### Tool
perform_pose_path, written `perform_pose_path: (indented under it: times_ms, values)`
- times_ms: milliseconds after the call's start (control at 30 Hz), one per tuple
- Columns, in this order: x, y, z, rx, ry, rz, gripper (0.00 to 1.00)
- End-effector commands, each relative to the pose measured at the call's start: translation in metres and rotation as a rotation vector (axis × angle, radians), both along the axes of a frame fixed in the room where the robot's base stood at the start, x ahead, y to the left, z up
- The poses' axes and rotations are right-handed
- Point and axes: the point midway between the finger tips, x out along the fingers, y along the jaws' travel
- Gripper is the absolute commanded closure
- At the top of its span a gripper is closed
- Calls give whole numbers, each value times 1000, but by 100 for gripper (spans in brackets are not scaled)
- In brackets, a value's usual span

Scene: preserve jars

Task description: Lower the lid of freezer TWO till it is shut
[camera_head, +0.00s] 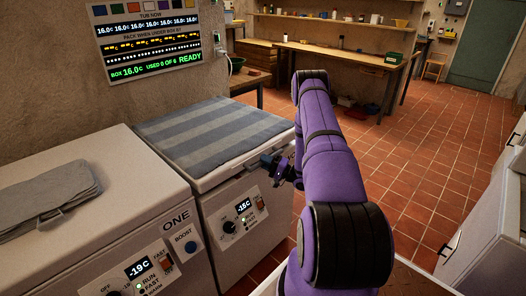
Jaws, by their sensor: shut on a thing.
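The second freezer (226,199), its display reading -15C, stands beyond freezer ONE. Its name label is not visible, with my arm in front of its right part. Its lid (203,184) lies low and looks nearly level, with a blue and grey striped cloth on top. I cannot tell whether a thin gap is left under the lid. My gripper (270,162) is at the lid's front edge, toward the right end, and is shut on the lid there. The fingertips are small and partly hidden.
Freezer ONE (100,215) stands at the near left, lid down, with a folded grey cloth (45,195) on it. A status board (148,40) hangs on the wall behind. A workbench (340,57) stands at the back. White cabinets (480,235) line the right. The tiled floor between is open.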

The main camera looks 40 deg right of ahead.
Motion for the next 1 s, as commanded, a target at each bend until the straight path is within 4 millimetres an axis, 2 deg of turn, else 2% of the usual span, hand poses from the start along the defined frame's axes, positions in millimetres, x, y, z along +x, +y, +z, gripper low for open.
perform_pose_path:
  times_ms: [200,400,433,500,533,833,1000]
  values:
    - [2,-2,-27,-2,-39,-2,100]
    - [3,-2,-28,-3,-44,-1,100]
    - [3,-2,-28,-3,-44,-1,70]
    - [3,-2,-28,-3,-44,-1,54]
    - [3,-2,-28,-3,-42,-1,52]
    - [0,-3,-29,-2,-41,0,52]
    - [-16,-10,-35,-2,-39,-3,52]
